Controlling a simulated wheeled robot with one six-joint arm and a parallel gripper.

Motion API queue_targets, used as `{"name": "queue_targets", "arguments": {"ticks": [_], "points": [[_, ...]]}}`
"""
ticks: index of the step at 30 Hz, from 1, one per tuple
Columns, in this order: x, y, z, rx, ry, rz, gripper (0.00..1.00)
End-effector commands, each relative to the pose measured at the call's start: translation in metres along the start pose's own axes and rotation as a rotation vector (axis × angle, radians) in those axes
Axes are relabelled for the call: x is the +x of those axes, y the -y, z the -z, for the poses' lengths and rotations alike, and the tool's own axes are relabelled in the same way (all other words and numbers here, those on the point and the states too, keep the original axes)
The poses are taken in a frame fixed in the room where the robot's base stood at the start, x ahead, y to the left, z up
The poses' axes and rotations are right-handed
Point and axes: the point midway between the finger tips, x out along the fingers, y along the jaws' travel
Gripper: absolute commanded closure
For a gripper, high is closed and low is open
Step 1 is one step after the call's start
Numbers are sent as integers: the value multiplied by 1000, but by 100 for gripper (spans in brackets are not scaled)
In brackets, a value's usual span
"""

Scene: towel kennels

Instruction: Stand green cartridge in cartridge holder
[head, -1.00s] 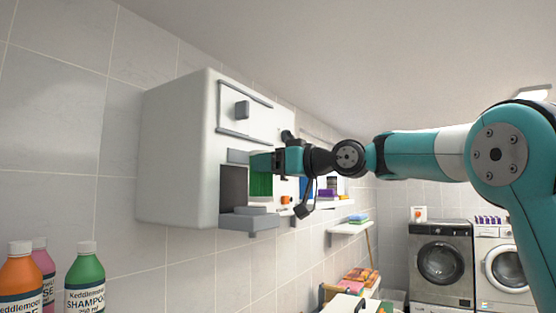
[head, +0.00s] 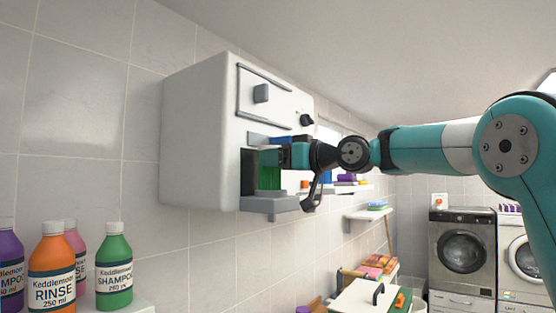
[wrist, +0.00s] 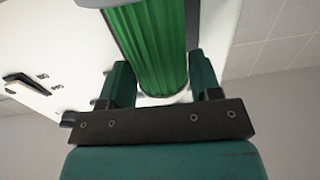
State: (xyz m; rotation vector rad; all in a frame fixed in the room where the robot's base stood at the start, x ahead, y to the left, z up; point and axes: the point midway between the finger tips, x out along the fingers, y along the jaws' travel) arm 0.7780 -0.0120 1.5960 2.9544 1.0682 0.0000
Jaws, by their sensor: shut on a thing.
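The green cartridge (head: 268,172) is ribbed and upright. My gripper (head: 274,155) is shut on it, and the wrist view shows it (wrist: 150,45) between the two fingers. The white wall unit (head: 200,140) has a dark recess with a grey ledge (head: 270,204) below it, which looks like the cartridge holder. The cartridge is at the mouth of the recess, just above the ledge. Whether its bottom touches the ledge cannot be told. The inside of the recess is mostly hidden by the cartridge and gripper.
A drawer front with a knob (head: 261,93) is above the recess. Bottles of rinse (head: 52,270) and shampoo (head: 114,270) stand at lower left. A wall shelf (head: 368,213) lies beyond the unit. Washing machines (head: 462,255) stand at the back right.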

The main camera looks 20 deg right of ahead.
Motion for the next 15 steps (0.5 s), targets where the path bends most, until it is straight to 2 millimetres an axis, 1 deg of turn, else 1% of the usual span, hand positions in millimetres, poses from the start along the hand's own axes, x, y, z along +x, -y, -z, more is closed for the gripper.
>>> {"name": "queue_targets", "arguments": {"ticks": [4, 5, 6, 8, 9, 15], "points": [[0, 0, 1, -1, -1, 0, 68], [0, 0, 1, -1, -1, 0, 40], [0, 0, 1, -1, -1, 0, 31], [0, 0, 1, -1, -1, 0, 17], [0, 0, 1, -1, -1, 0, 12], [0, 0, 0, 0, 0, 0, 12]]}}
